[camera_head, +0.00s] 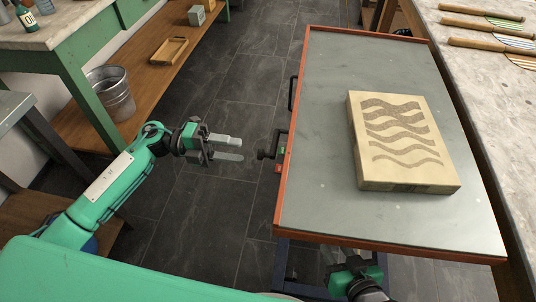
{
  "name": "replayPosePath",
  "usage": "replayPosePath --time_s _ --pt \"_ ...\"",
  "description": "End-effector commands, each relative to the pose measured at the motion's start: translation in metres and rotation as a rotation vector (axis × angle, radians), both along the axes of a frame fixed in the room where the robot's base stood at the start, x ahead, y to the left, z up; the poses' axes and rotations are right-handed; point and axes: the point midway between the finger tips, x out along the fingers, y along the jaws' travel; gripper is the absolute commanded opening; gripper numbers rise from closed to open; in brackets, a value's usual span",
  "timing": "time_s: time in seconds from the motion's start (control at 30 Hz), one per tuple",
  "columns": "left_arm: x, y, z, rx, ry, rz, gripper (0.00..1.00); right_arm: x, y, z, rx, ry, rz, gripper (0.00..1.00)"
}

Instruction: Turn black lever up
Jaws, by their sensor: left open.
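A small black lever (268,155) sticks out to the left from the left side of an orange-framed, grey-topped cart (325,205), beside a red part on the frame. My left gripper (229,149) is to the left of the lever, with its two pale fingers pointing right toward it. The gripper is open and empty, with a gap between the fingertips and the lever. My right gripper (353,272) shows only in part at the bottom, past the cart's front edge. Its fingers are mostly hidden.
A pale block with dark wavy bands (404,141) lies on the cart top. A black handle (292,93) sits farther back on the cart's left side. A metal bucket (112,94) stands on a wooden shelf at left. Dark floor lies open between.

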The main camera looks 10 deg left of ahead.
Motion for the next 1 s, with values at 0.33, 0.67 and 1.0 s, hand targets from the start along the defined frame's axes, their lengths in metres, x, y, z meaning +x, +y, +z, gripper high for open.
replayPosePath --time_s 0.33,0.67,1.0 --pt "0.001 -0.070 0.001 -0.004 0.000 0.001 0.46 0.000 0.001 0.000 0.004 -0.007 0.000 0.36" --pt "0.001 -0.090 0.000 -0.002 0.001 0.003 0.46 0.001 0.001 0.000 0.008 -0.014 0.000 0.36" --pt "0.001 -0.090 0.000 -0.001 0.001 0.002 0.19 0.001 0.002 0.000 0.008 -0.013 0.001 0.36"
